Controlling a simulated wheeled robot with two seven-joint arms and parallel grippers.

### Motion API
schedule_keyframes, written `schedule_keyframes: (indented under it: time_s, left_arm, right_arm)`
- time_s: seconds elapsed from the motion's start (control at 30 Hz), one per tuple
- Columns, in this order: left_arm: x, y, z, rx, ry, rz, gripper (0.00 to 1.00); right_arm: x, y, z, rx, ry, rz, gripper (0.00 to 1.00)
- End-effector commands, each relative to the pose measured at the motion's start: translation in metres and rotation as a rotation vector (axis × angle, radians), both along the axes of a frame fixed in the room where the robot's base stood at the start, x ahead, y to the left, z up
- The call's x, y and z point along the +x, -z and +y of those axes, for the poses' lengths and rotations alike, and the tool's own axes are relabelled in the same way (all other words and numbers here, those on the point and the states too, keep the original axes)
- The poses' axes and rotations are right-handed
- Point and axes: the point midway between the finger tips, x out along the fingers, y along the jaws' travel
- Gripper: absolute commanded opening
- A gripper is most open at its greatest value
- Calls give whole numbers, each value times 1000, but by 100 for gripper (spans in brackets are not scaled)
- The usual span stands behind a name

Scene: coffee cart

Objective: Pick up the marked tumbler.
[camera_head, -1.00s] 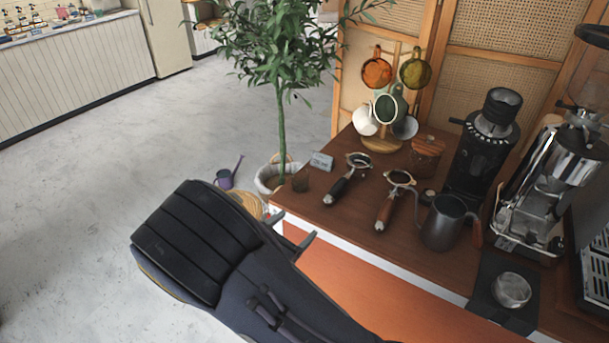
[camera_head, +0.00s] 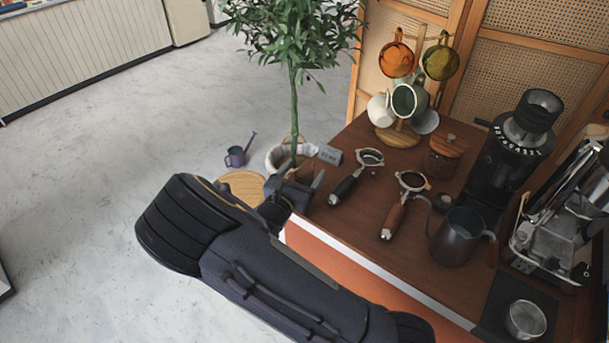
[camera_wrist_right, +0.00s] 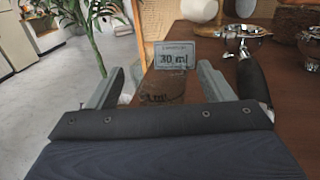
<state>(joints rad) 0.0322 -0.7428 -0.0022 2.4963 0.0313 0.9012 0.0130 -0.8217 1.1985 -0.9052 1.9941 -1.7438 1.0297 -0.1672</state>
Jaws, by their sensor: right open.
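The tumbler (camera_wrist_right: 160,86) is a small brownish see-through glass with dark lettering. In the right wrist view it stands upright on the wooden counter, between the two fingers of my right gripper (camera_wrist_right: 162,88), with its lower part hidden by the gripper body. The fingers are open, with a gap showing on each side of it. In the head view my right gripper (camera_head: 301,174) is at the counter's far left corner and largely covers the tumbler. My left gripper is not in view.
A "30 ml" card (camera_wrist_right: 170,55) stands just behind the tumbler. A black-handled portafilter (camera_head: 357,175) lies to the right, then a wood-handled one (camera_head: 403,205) and a dark kettle (camera_head: 457,238). A mug tree (camera_head: 398,135) stands behind. A potted plant (camera_head: 294,105) stands beyond the counter.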

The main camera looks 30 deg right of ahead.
Motion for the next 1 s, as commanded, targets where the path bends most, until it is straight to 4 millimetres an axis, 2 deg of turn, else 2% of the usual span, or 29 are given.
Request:
schedule_keyframes:
  time_s: [0.1,0.33,0.7,1.0]
  left_arm:
    - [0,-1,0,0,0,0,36]
    - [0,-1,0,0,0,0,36]
    - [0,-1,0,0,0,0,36]
    - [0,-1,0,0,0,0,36]
  right_arm:
    - [5,0,-7,1,-1,-1,74]
    - [5,0,-7,1,-1,-1,73]
    - [5,0,-7,1,-1,0,25]
    - [5,-2,-7,1,-1,-2,25]
